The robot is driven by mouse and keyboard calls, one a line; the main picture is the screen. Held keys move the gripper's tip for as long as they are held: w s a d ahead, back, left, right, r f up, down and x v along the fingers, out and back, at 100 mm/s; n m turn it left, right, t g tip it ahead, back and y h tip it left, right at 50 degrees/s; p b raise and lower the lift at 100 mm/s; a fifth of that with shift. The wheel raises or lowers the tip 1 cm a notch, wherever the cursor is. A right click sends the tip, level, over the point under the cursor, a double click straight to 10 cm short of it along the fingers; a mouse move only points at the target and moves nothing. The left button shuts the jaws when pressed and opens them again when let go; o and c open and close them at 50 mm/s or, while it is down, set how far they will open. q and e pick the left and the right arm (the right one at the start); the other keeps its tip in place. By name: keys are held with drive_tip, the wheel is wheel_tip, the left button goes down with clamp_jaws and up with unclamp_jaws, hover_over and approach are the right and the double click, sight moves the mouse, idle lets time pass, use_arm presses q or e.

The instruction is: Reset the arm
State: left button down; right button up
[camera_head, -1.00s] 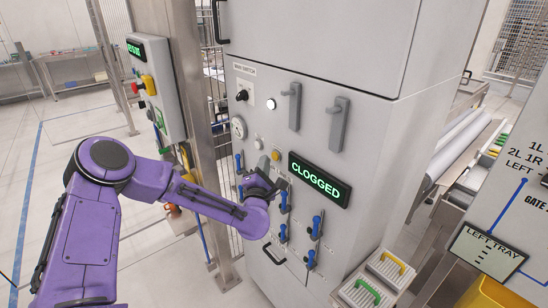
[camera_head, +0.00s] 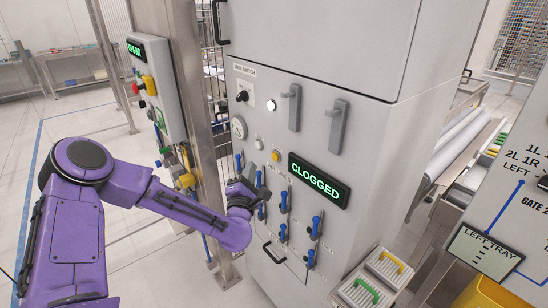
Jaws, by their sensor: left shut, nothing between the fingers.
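My left arm comes in from the left, and its purple forearm reaches toward the grey cabinet (camera_head: 340,80). My left gripper (camera_head: 245,188) is dark, small in the picture and partly hidden by my wrist. It is shut and holds nothing, and it is close to the blue-handled levers (camera_head: 284,201) on the cabinet front. I cannot tell whether it touches the leftmost levers. A black display (camera_head: 319,180) on the cabinet reads "CLOGGED" in green. My right gripper is not in view.
A grey control box (camera_head: 157,90) with red and yellow buttons hangs on a metal post (camera_head: 190,60) at left. A tray with green and yellow handles (camera_head: 372,280) stands at the cabinet's lower right. A sign reads "LEFT TRAY" (camera_head: 485,250). Open floor lies at left.

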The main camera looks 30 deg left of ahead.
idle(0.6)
use_arm(q)
drive_tip(key=s+d+f+m+g+h+b, duration=0.1)
drive_tip(key=s+d+f+m+g+h, duration=0.15)
drive_tip(key=s+f+m, duration=0.4)
drive_tip(key=s+d+f+m+g+h, duration=0.1)
drive_tip(key=d+f+m+g, duration=0.2)
drive_tip(key=f, duration=0.6)
drive_tip(key=s+d+f+m+g+h+b, duration=0.1)
drive_tip(key=s+d+f+m+g+h, duration=0.15)
drive_tip(key=f+m, duration=0.35)
drive_tip(key=s+f+m+g+b, duration=0.1)
drive_tip(key=s+f+m+g, duration=0.2)
drive_tip(key=s+f, duration=0.6)
drive_tip(key=s+a+f+m+g+y+b, duration=0.1)
drive_tip(key=s+f, duration=0.7)
drive_tip(key=s, duration=0.9)
drive_tip(key=m+g+b, duration=0.1)
drive_tip(key=m+g, duration=0.1)
drive_tip(key=g, duration=0.1)
drive_tip(key=shift+s+f+g+y, duration=0.15)
drive_tip(key=shift+f+g+y, duration=0.15)
drive_tip(key=shift+f+g, duration=0.1)
drive_tip(key=shift+m+b, duration=0.25)
drive_tip(key=shift+b, duration=0.05)
